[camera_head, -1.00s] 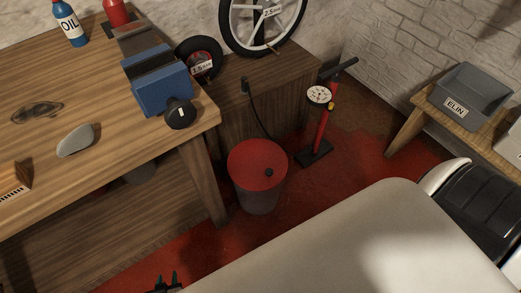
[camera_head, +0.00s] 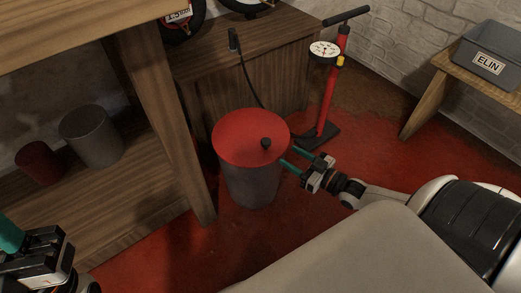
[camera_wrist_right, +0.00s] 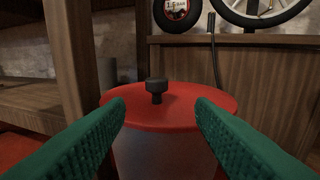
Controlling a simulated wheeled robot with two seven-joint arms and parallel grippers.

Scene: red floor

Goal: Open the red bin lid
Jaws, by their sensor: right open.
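The red bin lid (camera_head: 237,130) lies flat on the grey bin (camera_head: 252,187), closed, with a dark knob (camera_head: 266,143) on top near its right side. My right gripper (camera_head: 287,155) is open, its teal fingers pointing at the bin from the right, close to the lid's edge. In the right wrist view the knob (camera_wrist_right: 156,88) stands upright between and beyond the two fingertips (camera_wrist_right: 159,107), on the red lid (camera_wrist_right: 185,103); nothing is held. My left gripper (camera_head: 35,255) is partly cut off at the lower left, away from the bin; its opening cannot be judged.
The workbench leg (camera_head: 170,125) stands just left of the bin. A wooden cabinet (camera_head: 190,95) is behind it, and a red floor pump (camera_head: 326,105) stands behind right. A grey pot (camera_head: 92,137) and a red pot (camera_head: 40,163) sit on the bench's lower shelf.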

